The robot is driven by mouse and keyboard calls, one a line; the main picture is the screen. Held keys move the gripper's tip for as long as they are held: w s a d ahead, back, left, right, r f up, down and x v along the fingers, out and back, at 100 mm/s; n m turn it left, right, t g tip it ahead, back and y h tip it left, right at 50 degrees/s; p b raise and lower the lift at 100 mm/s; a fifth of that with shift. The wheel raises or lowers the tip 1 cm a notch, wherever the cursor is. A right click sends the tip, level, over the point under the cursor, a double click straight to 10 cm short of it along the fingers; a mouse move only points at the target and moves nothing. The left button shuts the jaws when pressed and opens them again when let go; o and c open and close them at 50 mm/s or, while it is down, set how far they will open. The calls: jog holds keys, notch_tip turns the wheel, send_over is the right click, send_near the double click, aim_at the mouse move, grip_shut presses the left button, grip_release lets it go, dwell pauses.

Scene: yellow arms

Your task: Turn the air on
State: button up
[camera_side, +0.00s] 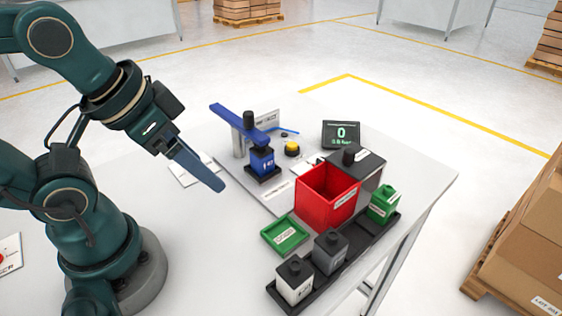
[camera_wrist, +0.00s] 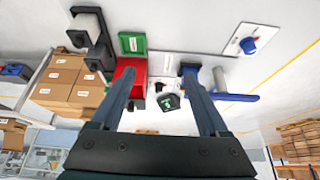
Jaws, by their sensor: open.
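A white plate (camera_side: 191,178) lies on the table behind my gripper (camera_side: 218,187) in the side view, which hides most of it. In the wrist view the plate (camera_wrist: 236,36) shows at the upper right with a blue knob (camera_wrist: 248,45) on it. The knob is hidden in the side view. A dark display (camera_side: 341,135) reads a green 0, with a smaller line that seems to be 0.0 bar. My gripper (camera_wrist: 158,74) is open and empty, held above the table and tilted down to the right. The knob is outside its fingers, to the right in the wrist view.
A blue-armed press (camera_side: 240,120) stands behind my gripper, with a yellow button (camera_side: 292,148) beside it. A red bin (camera_side: 327,195), a green tray (camera_side: 285,236) and a black rack (camera_side: 362,240) with several bottle-like containers stand to the right. The table's left part is mostly clear.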

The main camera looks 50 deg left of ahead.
jog(key=shift+w+r+n, duration=0.25)
jog(key=shift+r+n, duration=0.05)
jog(key=shift+n, duration=0.5)
jog(key=shift+c, duration=0.2)
jog(key=w+a+n+g+y, duration=0.1)
jog(key=w+a+n+g, duration=0.1)
jog(key=w+a+n, duration=0.7)
jog(key=a+f+n+g, duration=0.1)
jog(key=a+f+n, duration=0.2)
jog(key=a, duration=0.1)
jog(key=s+a+f+n+g, duration=0.1)
jog(key=a+f+n, duration=0.2)
jog(key=a+n, duration=0.1)
jog(key=s+a+f+n+g+h, duration=0.1)
jog(key=a+f+n, duration=0.2)
jog(key=shift+s+a+f+g, duration=0.15)
jog(key=shift+s+a+g, duration=0.15)
jog(key=shift+a, duration=0.1)
jog(key=shift+s+a+f+n, duration=0.15)
jog(key=shift+f+n, duration=0.1)
jog(key=shift+n, duration=0.05)
jog(key=shift+f, duration=2.4)
